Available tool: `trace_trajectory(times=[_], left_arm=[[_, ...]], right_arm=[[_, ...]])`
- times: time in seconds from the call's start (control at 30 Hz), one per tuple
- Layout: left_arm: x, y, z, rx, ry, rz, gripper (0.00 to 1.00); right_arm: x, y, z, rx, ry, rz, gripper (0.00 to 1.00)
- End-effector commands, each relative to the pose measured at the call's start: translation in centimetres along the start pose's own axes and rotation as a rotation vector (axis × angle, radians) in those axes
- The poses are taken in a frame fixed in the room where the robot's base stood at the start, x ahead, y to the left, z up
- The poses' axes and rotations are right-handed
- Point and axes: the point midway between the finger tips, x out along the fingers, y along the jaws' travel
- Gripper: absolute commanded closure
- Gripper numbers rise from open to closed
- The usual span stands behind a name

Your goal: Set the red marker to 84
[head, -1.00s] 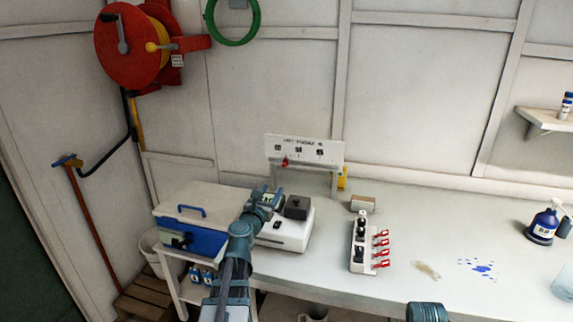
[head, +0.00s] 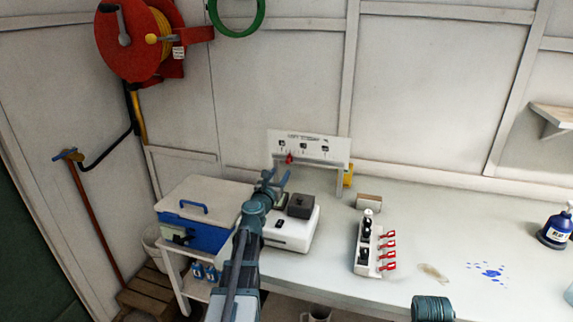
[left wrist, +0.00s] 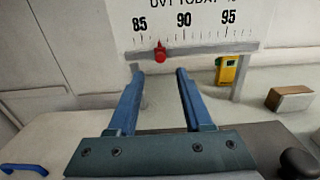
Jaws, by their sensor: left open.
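The red marker (head: 289,158) hangs on the rail at the lower edge of the white scale board (head: 318,148). In the left wrist view, the red marker (left wrist: 160,52) stands between the 85 and 90 labels, at about 87. The scale board (left wrist: 205,30) shows 85, 90 and 95, and its left part is out of that view. My left gripper (left wrist: 157,72) is open and empty, its two blue fingers pointing at the board. The marker appears between and beyond the fingertips, apart from them. In the head view, my left gripper (head: 276,176) is just below and left of the marker.
A white device with a dark block (head: 300,206) stands below the board. A blue cooler box (head: 205,213) is at left. A switch strip with red tags (head: 372,245), a small box (head: 369,201) and a yellow item (left wrist: 227,72) are to the right.

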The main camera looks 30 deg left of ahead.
Motion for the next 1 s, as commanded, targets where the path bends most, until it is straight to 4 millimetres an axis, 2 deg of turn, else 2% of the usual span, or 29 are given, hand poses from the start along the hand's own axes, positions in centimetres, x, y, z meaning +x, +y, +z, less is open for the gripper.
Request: trace_trajectory(times=[0.03,0.1,0.33,0.5,0.73,0.77,1.0], left_arm=[[1.6,0.1,0.0,0.0,0.0,-0.001,0.5],[3.1,0.1,0.0,0.0,0.0,-0.001,0.5],[7.2,0.1,0.0,0.0,0.0,0.0,0.5],[8.3,0.0,0.0,0.0,0.0,0.0,0.5],[8.3,0.0,0.0,0.0,0.0,0.0,0.5],[8.3,0.0,0.0,0.0,0.0,0.0,0.53],[8.3,0.0,0.0,0.0,0.0,0.0,0.96]], right_arm=[[0.0,0.0,0.0,0.0,0.0,0.0,0.5],[0.0,0.0,0.0,0.0,0.0,0.0,0.5],[0.0,0.0,0.0,0.0,0.0,0.0,0.5],[0.0,0.0,0.0,0.0,0.0,0.0,0.5],[0.0,0.0,0.0,0.0,0.0,0.0,0.5],[0.0,0.0,0.0,0.0,0.0,0.0,0.5],[0.0,0.0,0.0,0.0,0.0,0.0,0.5]])
